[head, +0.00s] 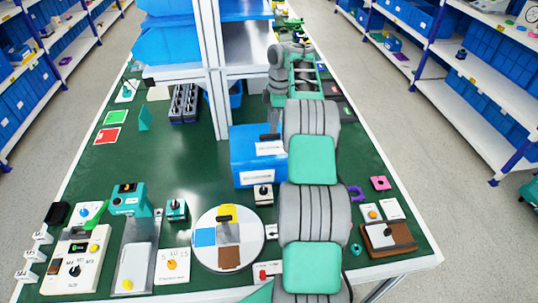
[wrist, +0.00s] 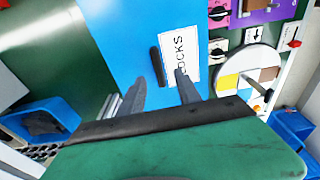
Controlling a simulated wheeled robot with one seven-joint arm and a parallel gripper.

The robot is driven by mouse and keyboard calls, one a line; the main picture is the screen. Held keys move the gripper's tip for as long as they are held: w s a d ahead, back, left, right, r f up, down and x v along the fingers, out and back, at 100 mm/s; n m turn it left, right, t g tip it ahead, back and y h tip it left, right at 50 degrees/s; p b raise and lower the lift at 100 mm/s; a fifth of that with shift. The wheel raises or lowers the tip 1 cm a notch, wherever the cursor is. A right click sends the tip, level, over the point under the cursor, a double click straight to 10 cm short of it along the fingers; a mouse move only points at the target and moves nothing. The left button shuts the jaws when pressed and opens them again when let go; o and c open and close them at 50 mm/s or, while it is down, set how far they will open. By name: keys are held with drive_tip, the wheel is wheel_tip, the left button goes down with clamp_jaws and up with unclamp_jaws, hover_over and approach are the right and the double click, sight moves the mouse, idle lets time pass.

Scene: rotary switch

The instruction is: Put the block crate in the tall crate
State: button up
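The block crate (head: 250,160) is a blue box on the green table, left of my arm, with white labels on it. In the wrist view the blue crate (wrist: 120,35) fills the upper middle, with a label ending in "OCKS" and a dark bar-like handle. My gripper (wrist: 158,78) points at this face with its two fingers apart, one on each side of the handle's line. I see no grip on the handle; the remaining gap is unclear. In the head view my arm hides the gripper. I cannot tell which blue container is the tall crate.
Large blue bins (head: 165,42) sit on a shelf rack with a white post (head: 212,75) behind the crate. A round colour disc (head: 228,252) and several switch panels lie in front. A small blue bin (wrist: 45,122) shows at left in the wrist view.

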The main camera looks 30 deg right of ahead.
drive_tip(key=f, duration=0.4)
drive_tip(key=shift+w+a+f+b, duration=0.2)
drive_tip(key=shift+w+f+b, duration=0.05)
drive_tip(key=shift+f+b, duration=0.1)
clamp_jaws()
idle(0.9)
drive_tip(key=shift+r, duration=0.15)
